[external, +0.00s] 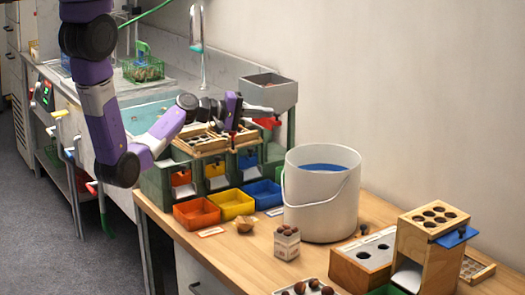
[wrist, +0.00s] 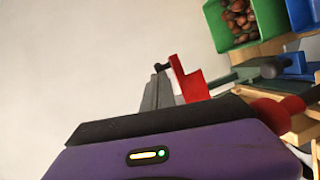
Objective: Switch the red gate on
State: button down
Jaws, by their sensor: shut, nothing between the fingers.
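A red gate part (external: 267,122) shows below the front of the grey hopper, just under my gripper (external: 268,111). In the wrist view, a bright red angled piece (wrist: 190,82) stands right beside the tips of my gripper (wrist: 160,78). I cannot tell whether they touch. The gripper is shut and empty, with its fingers together. Part of the red piece is hidden behind the fingers and the purple wrist housing.
The grey hopper (external: 268,92) stands at the wall. Red-orange (external: 197,213), yellow (external: 231,204) and blue (external: 263,193) bins sit in front of the green stand. A white bucket (external: 320,205) stands to the right. A green bin of chestnuts (wrist: 214,25) shows at the upper right of the wrist view.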

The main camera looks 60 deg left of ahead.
jog(key=shift+d, duration=0.35)
jog(key=w+a+b+v, duration=0.1)
jog(key=a+b+v, duration=0.1)
jog(key=v, duration=1.1)
jog(key=shift+a+r, duration=0.2)
jog(key=shift+a, duration=0.15)
